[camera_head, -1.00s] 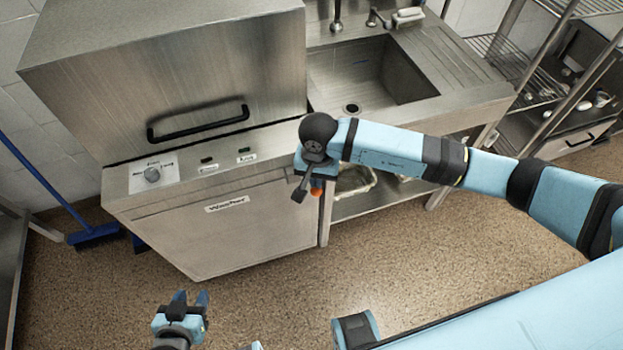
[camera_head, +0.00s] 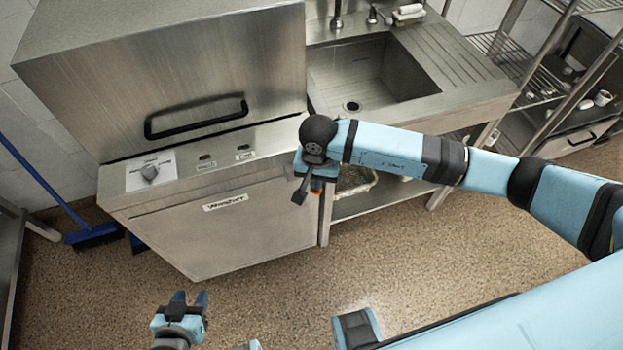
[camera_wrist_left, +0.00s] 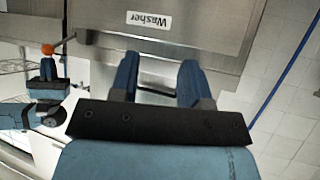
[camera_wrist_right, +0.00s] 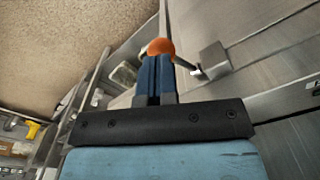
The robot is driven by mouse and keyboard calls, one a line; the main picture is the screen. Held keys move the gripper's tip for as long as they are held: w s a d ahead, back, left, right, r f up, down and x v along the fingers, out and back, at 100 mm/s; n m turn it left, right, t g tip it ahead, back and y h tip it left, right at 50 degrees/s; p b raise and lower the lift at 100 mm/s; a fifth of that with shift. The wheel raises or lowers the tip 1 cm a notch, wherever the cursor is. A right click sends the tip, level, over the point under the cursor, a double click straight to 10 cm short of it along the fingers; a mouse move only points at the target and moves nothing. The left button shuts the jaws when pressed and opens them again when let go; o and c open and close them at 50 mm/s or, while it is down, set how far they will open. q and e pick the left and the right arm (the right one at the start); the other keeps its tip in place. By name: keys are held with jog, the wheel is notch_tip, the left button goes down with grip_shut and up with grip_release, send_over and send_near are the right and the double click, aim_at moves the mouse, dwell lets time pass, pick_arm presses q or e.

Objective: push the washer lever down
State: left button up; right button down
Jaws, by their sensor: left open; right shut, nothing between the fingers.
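The washer (camera_head: 225,235) is a steel machine with a "Washer" label on its front. Its lever ends in an orange ball (camera_wrist_right: 160,46), joined by a thin rod to a bracket (camera_wrist_right: 212,59) on the machine's side. In the head view my right arm mostly hides the ball (camera_head: 316,192). My right gripper (camera_wrist_right: 157,62) is shut and empty, its fingertips at the ball. The left wrist view, upside down, shows these fingers on the upper side of the ball (camera_wrist_left: 47,48); contact is unclear. My left gripper (camera_head: 190,297) is open and empty, low in front of the washer.
A blue broom (camera_head: 92,235) stands at the left. The floor in front is clear.

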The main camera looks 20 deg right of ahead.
jog(key=shift+f+b, duration=0.9)
jog(key=shift+f, duration=0.3)
jog(key=shift+f+b, duration=0.8)
jog(key=shift+f, duration=0.05)
jog(key=shift+s+f+b, duration=0.1)
jog(key=shift+f+b, duration=0.45)
jog(key=shift+f, duration=0.1)
pick_arm(q)
jog(key=shift+n, duration=0.3)
jog(key=f, duration=0.1)
jog(key=f+b, duration=0.1)
jog(key=f, duration=0.2)
jog(key=shift+w+d+f+b, duration=0.25)
jog(key=shift+w+d+b, duration=0.1)
jog(key=shift+d, duration=0.05)
pick_arm(e)
notch_tip(320, 180, down, 2)
pick_arm(q)
jog(key=shift+a+r, duration=0.1)
jog(key=shift+a, duration=0.05)
pick_arm(e)
jog(key=shift+r+p, duration=2.95)
jog(key=shift+r, duration=3.1)
pick_arm(q)
notch_tip(320, 180, up, 6)
jog(key=shift+f, duration=0.2)
